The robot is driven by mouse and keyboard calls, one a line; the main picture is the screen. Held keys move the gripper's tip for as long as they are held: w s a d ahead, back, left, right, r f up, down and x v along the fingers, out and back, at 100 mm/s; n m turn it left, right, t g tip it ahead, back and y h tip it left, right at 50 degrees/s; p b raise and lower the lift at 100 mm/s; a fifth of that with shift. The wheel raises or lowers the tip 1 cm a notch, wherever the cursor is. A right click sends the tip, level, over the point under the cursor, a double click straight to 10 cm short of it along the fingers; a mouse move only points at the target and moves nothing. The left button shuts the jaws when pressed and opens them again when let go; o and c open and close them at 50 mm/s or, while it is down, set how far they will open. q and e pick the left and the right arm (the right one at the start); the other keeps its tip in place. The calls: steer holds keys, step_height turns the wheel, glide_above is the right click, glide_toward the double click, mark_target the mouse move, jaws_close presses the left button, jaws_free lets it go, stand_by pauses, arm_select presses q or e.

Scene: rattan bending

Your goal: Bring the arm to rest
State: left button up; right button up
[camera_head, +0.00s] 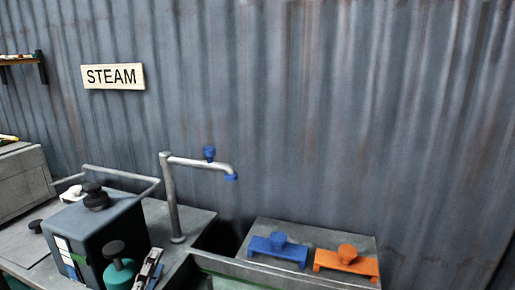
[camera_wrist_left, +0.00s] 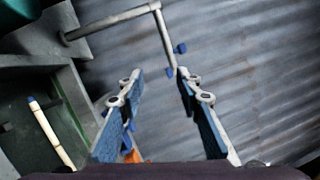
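My left gripper (camera_wrist_left: 158,82) fills the middle of the left wrist view. Its two blue-padded fingers stand apart, with only the corrugated wall and part of the tap between them. In the head view a grey and black part that looks like the left gripper (camera_head: 149,268) shows at the bottom edge, beside the teal pot and in front of the bench. Most of the left arm is out of the picture. My right gripper is in neither view.
A grey tap pipe (camera_head: 174,205) with blue fittings rises beside the dark steam box (camera_head: 95,240). A teal pot (camera_head: 120,274) stands close by. Blue (camera_head: 278,248) and orange (camera_head: 346,262) clamps sit on the right bench. The corrugated wall (camera_head: 330,110) stands behind, with a STEAM sign (camera_head: 113,76).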

arm_select(q)
steer(key=s+a+f+n+g+y, duration=0.2)
steer(key=s+f+n+g, duration=0.2)
steer(key=f+n, duration=0.4)
steer(key=s+a+f+n+g+y, duration=0.25)
steer(key=s+f+n+g, duration=0.3)
steer(key=f, duration=0.55)
steer(key=s+d+f+n+g+h, duration=0.25)
steer(key=s+f, duration=0.25)
steer(key=s, duration=0.3)
steer(key=s+d+f+n+g+h, duration=0.1)
steer(key=s+d+f+n+g, duration=0.3)
steer(key=s, duration=0.4)
step_height(320, 180, down, 32)
steer(key=s+g+b, duration=0.2)
steer(key=b, duration=0.4)
steer(key=s+a+f+g+b, duration=0.1)
steer(key=s+a+f+b, duration=0.2)
steer(key=s+f, duration=1.4)
step_height(320, 180, down, 4)
steer(key=shift+a+m+b, duration=0.2)
steer(key=shift+m+b, duration=0.2)
steer(key=shift+b, duration=0.1)
